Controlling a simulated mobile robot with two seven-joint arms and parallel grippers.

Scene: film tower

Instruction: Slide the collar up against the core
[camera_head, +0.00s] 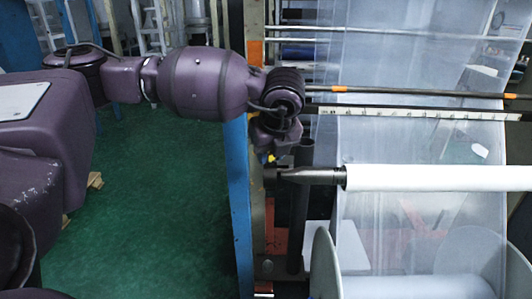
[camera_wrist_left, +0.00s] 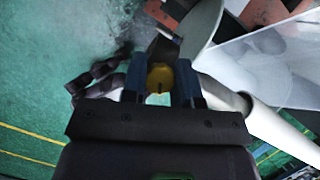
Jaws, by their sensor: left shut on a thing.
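A white core (camera_head: 430,178) runs in from the right in the head view. A dark metal piece, seemingly the collar (camera_head: 318,176), tapers to the left at its left end. A dark ring shows right at the core's edge. My left gripper (camera_head: 273,158) is just left of and above the dark piece's tip. In the left wrist view its two blue fingers (camera_wrist_left: 161,83) are shut on a round yellow knob (camera_wrist_left: 159,76). I cannot tell whether the knob belongs to the collar. The white core (camera_wrist_left: 275,128) slants down to the right there. My right gripper is out of view.
A blue post (camera_head: 237,200) stands left of the shaft. Clear film (camera_head: 385,100) hangs behind the core. A large film roll with round end flanges (camera_head: 323,265) lies below. Dark bars cross above. The green floor (camera_head: 160,210) is open at left.

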